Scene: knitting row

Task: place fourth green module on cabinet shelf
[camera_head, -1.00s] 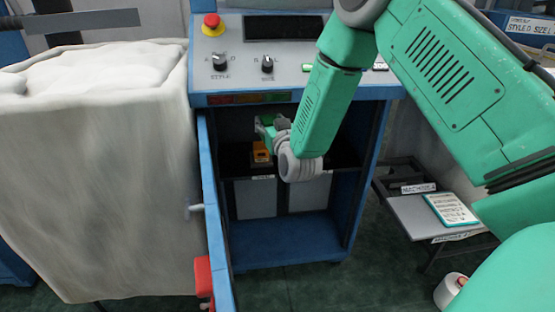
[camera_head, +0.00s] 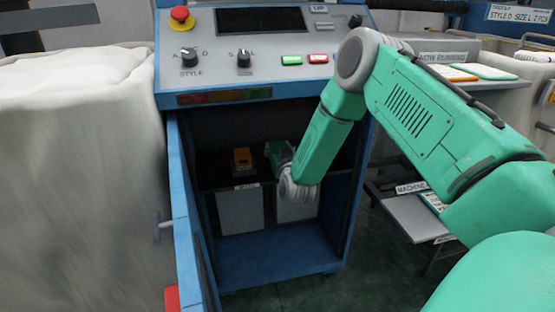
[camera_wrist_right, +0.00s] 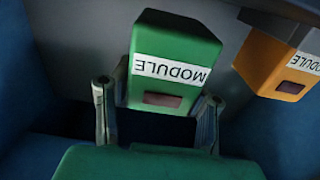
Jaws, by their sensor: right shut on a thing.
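A green module (camera_wrist_right: 168,70) with a white "MODULE" label sits between the two fingers of my right gripper (camera_wrist_right: 160,112) in the wrist view. In the head view my right gripper (camera_head: 284,165) reaches into the open blue cabinet (camera_head: 278,262), and a bit of the green module (camera_head: 274,150) shows there, largely hidden by my wrist. The gripper is shut on this module just over the dark cabinet shelf (camera_head: 222,175); I cannot tell if the module touches the shelf. An orange module (camera_head: 242,160) stands on the shelf to the left. It also shows in the wrist view (camera_wrist_right: 280,65). My left gripper is out of view.
The open blue door (camera_head: 190,215) stands at the cabinet's left side, beside a large white fabric-covered bin (camera_head: 80,170). A control panel (camera_head: 265,55) with a red knob is above the opening. A small side table (camera_head: 412,215) stands to the right.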

